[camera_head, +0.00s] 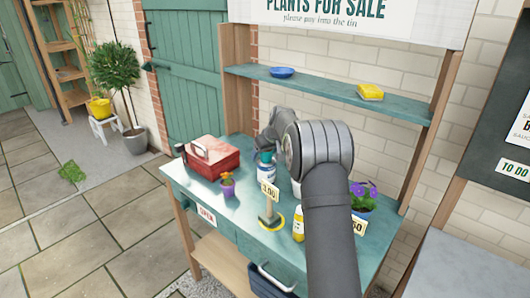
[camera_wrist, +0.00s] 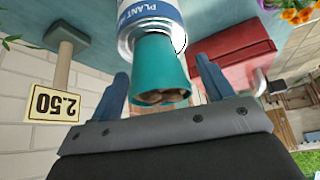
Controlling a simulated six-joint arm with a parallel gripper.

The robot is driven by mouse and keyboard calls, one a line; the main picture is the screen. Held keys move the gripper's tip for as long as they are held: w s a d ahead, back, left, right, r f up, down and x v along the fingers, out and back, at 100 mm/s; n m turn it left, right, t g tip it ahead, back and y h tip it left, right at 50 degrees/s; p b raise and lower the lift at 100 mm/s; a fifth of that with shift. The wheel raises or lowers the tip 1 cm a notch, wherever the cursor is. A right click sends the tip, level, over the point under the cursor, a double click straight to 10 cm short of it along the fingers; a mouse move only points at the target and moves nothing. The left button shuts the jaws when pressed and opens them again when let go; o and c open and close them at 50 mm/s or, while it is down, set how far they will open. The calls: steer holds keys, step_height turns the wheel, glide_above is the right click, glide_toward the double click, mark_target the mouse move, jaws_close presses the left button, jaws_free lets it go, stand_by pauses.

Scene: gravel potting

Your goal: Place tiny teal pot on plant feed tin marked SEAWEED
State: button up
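The tiny teal pot (camera_wrist: 160,65) shows between my fingers in the wrist view, with brown contents at its mouth. It appears to stand on a white and blue tin (camera_wrist: 150,12) whose label reads PLANT; the word SEAWEED cannot be read. My gripper (camera_wrist: 166,88) is open, with one finger on each side of the pot and a narrow gap beside each. In the head view, the teal pot (camera_head: 265,157) is partly covered by my gripper (camera_head: 266,148), above the tin (camera_head: 265,176).
A red box (camera_head: 212,158) and a purple pot with flowers (camera_head: 227,185) stand left on the green bench. A price card (camera_head: 269,189), a yellow bottle (camera_head: 298,226) and a purple-flowered plant (camera_head: 363,196) are nearby. My arm hides part of the bench. A shelf (camera_head: 330,91) runs behind.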

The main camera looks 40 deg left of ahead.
steer(key=shift+r, duration=0.3)
steer(key=v, duration=1.1)
steer(key=shift+d+r, duration=0.2)
steer(key=shift+r, duration=0.1)
steer(key=shift+s+f, duration=0.1)
steer(key=x, duration=1.2)
steer(key=shift+f, duration=0.15)
step_height(320, 180, up, 3)
steer(key=shift+f, duration=0.15)
steer(key=shift+r, duration=0.45)
